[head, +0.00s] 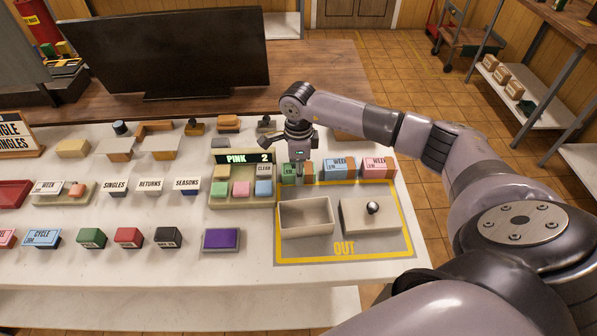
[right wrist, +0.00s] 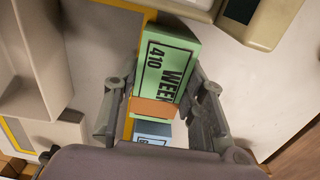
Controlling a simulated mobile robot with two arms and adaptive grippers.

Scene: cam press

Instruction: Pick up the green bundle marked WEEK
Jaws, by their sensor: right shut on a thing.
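The green bundle marked WEEK (head: 289,172) is at the left end of a row at the back of the yellow-edged OUT area. In the right wrist view, the green bundle (right wrist: 168,62) shows the words WEEK and 410 and an orange-brown band. My right gripper (head: 297,164) comes down from above onto it. In the right wrist view, the fingers of my right gripper (right wrist: 163,95) are on both sides of the bundle, shut on it. I cannot tell whether the bundle is clear of the table. My left gripper is out of view.
A blue WEEK bundle (head: 338,168) and a pink one (head: 376,167) stand just right of it. An open box (head: 305,232) and a knobbed lid (head: 358,216) lie in front. A PINK 2 sign stand (head: 243,157) is close on the left.

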